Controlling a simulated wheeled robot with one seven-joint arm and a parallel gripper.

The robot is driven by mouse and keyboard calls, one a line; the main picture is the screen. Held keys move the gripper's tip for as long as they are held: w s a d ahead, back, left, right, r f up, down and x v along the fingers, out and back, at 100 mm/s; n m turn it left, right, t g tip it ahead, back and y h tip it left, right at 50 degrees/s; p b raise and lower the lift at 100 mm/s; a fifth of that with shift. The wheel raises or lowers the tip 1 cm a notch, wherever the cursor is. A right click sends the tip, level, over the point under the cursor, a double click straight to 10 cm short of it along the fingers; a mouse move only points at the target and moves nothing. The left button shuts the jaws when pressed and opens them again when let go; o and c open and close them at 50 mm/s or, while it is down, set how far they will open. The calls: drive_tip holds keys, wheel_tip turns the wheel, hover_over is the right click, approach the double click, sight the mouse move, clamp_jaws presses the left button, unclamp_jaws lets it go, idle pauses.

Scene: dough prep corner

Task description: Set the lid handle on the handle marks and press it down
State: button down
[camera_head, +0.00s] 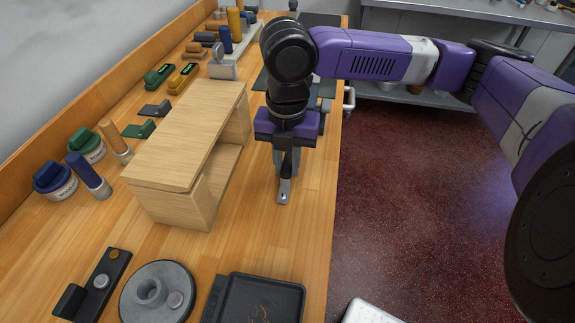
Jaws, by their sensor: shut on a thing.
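My gripper (286,178) is over the table, to the right of the wooden box, pointing down. It is shut on a narrow dark and grey piece (284,195), which looks like the lid handle; the fingers hide part of it. The wooden box (190,135) has a flat pale top board and an open compartment on its right side. The handle and the box are apart. I cannot make out the handle marks on any surface.
Blue and green tubs (62,190) stand left of the box. In front are a dark block (93,285), a round grey piece (155,292) and a black tray (262,280). Several tools line the back left. The table's right edge is close to my gripper.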

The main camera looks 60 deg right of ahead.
sight(287, 165)
drive_tip(key=shift+r+p, duration=0.75)
drive_tip(key=shift+r, duration=0.1)
drive_tip(key=c, duration=2)
unclamp_jaws()
clamp_jaws()
drive_tip(key=shift+r+p, duration=1.8)
drive_tip(key=shift+r, duration=0.25)
